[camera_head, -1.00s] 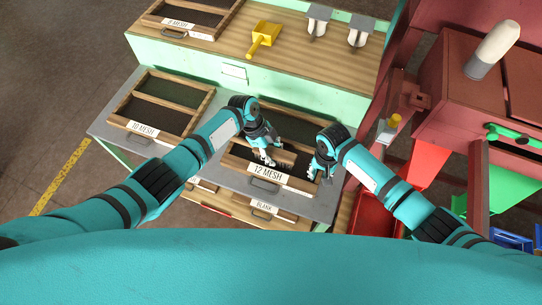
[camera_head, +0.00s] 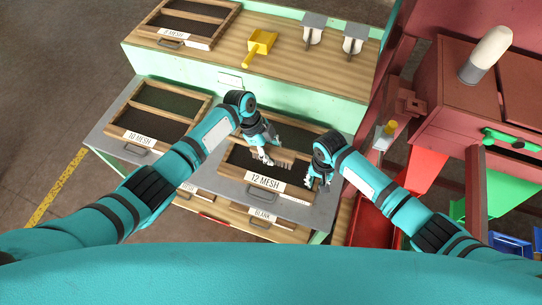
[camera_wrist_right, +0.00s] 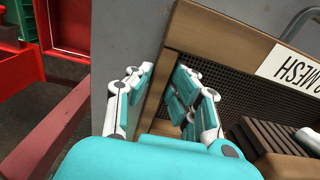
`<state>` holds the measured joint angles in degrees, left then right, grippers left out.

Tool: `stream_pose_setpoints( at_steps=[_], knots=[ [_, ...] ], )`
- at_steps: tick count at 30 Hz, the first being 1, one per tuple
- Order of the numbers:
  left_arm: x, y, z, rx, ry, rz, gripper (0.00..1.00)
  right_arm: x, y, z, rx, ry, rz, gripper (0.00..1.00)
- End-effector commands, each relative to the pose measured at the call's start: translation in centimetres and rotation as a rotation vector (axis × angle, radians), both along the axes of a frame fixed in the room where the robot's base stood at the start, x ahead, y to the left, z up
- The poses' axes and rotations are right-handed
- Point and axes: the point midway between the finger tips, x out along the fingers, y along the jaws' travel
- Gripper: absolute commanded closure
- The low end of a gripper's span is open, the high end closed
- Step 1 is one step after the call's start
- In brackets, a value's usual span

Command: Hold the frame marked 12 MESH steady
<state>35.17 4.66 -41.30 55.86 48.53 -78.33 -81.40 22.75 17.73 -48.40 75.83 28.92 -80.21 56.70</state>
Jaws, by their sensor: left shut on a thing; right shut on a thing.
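The wooden frame marked 12 MESH (camera_head: 238,187) lies on the grey bench, its label facing me and dark mesh inside. My right gripper (camera_head: 318,181) is at its right side. In the right wrist view, the fingers of my right gripper (camera_wrist_right: 155,100) straddle the frame's side rail (camera_wrist_right: 161,80), one outside and one over the mesh, and are shut on it. My left gripper (camera_head: 264,156) is over the mesh, shut on a brown brush (camera_head: 286,156). The brush (camera_wrist_right: 272,138) also shows at the lower right of the right wrist view. Its contact with the mesh is unclear.
The 10 MESH frame (camera_head: 119,131) lies to the left on the bench (camera_head: 101,128). A yellow scoop (camera_head: 261,43) and another mesh frame (camera_head: 200,42) are on the raised shelf behind. Red machinery (camera_head: 435,90) stands at the right.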

Motion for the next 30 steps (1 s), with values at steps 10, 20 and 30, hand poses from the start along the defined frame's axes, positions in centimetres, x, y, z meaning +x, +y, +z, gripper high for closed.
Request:
stream_pose_setpoints(
  at_steps=[10,20,30],
  knots=[
    [0.1,0.0,3.6,-0.002,-0.002,-0.001,1.00,-0.1,0.0,0.0,-0.001,0.001,0.001,1.00],
    [0.0,0.0,4.7,-0.001,0.000,0.000,1.00,-0.1,-0.1,0.0,-0.002,0.002,0.001,1.00],
    [0.0,0.0,4.7,-0.001,0.000,-0.001,1.00,-0.1,-0.1,-0.1,-0.002,0.001,0.001,0.79]
  ],
)
